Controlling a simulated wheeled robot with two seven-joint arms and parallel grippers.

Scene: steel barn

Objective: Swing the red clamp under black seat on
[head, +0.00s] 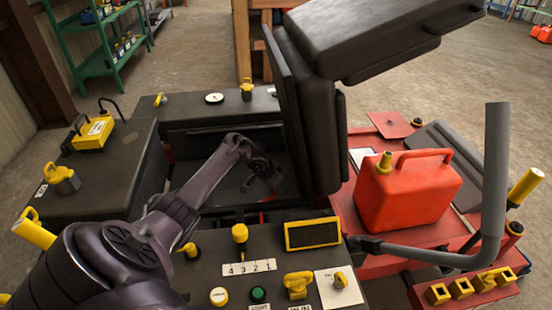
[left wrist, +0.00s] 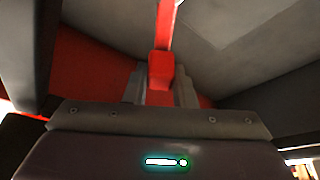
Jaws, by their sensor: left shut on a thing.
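The black seat (head: 385,35) stands tipped up at the top of the head view, with its dark back panel (head: 312,110) upright below it. My left arm reaches into the dark recess left of that panel, and my left gripper (head: 265,182) is down in there. In the left wrist view, my left gripper (left wrist: 160,98) has its two grey fingers shut on the red clamp (left wrist: 161,68), whose red bar runs up away from the fingers. My right gripper is in neither view.
A red fuel can (head: 408,190) stands on the red deck to the right, beside a bent grey bar (head: 492,170). The near console (head: 215,265) carries yellow knobs and a yellow-framed display (head: 313,233). A yellow box (head: 93,132) sits on the left console.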

